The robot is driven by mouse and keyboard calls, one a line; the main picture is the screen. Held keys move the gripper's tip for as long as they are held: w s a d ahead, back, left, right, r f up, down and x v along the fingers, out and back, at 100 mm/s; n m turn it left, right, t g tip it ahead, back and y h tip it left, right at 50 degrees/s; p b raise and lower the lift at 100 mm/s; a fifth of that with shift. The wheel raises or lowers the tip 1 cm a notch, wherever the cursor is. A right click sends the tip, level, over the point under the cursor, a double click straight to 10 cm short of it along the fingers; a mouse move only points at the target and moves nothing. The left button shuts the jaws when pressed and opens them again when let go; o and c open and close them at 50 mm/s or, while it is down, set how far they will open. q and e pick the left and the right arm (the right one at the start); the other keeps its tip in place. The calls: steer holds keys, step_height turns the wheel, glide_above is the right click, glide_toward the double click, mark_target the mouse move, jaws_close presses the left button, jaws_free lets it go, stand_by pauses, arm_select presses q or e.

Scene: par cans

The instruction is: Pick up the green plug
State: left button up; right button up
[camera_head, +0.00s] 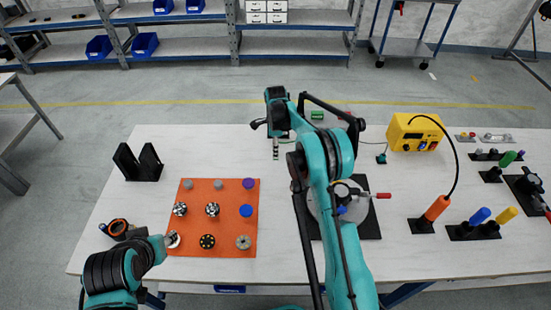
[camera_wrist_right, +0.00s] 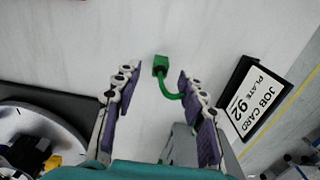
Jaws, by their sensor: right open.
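The green plug (camera_wrist_right: 160,65) shows in the right wrist view, with a green cord curving down from it towards the right finger. My right gripper (camera_wrist_right: 160,74) is open, with one finger on each side of the plug and cord. The plug lies close to the fingertip line, and a gap shows between it and the left finger.
A job card (camera_wrist_right: 251,105) in a black holder stands right of my right gripper in the wrist view. A round pale disc (camera_wrist_right: 35,130) is at lower left there. The orange mat (camera_head: 190,245) holds several round pieces. A yellow box (camera_head: 415,133) stands at the right.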

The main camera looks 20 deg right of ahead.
step_height(320, 180, down, 2)
steer(key=shift+f, duration=0.1)
steer(key=c, duration=0.9)
steer(key=shift+c, duration=0.2)
steer(key=shift+r, duration=0.2)
